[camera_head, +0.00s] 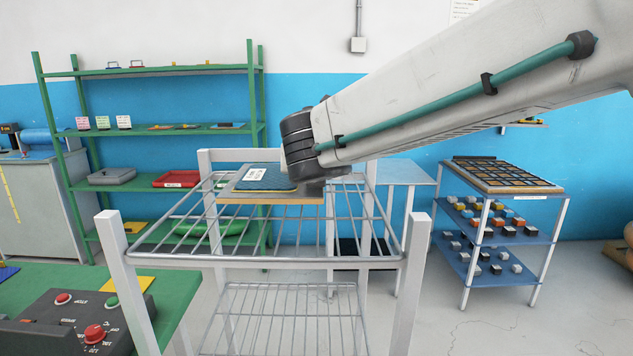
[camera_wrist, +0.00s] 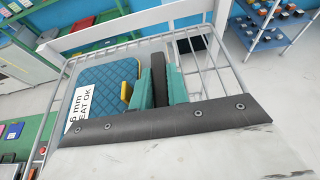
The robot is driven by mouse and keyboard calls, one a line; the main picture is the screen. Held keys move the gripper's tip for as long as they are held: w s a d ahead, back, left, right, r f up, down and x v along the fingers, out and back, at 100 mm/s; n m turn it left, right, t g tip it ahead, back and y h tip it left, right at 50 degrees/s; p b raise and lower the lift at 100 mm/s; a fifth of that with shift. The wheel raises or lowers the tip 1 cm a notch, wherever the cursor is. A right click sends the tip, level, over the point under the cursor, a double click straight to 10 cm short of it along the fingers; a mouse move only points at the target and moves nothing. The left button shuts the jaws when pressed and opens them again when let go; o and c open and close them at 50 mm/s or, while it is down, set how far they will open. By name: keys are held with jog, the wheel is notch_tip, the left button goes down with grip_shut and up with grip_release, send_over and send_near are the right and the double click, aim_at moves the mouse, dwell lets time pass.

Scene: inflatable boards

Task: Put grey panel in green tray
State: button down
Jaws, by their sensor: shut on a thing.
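My gripper (camera_wrist: 161,82) has teal fingers and is over the wire rack (camera_head: 160,258). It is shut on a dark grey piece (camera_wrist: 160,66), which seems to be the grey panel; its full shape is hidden. A teal quilted pad (camera_head: 262,179) with a white label lies flat beside the fingers, and it also shows in the wrist view (camera_wrist: 112,82). A wooden board (camera_head: 272,197) is under it on the rack. A green tray (camera_head: 210,229) seems to sit low on the green shelf behind the rack, partly hidden by the wires.
The green shelf unit (camera_head: 165,129) at the left back holds a grey tray (camera_head: 112,176) and a red tray (camera_head: 177,179). A control box (camera_head: 85,318) stands on a green table at front left. A blue trolley (camera_head: 495,228) with small blocks stands at the right.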

jog(key=shift+f, duration=1.65)
jog(key=shift+f, duration=0.1)
jog(key=c, duration=1.4)
grip_release()
jog(key=shift+o, duration=0.2)
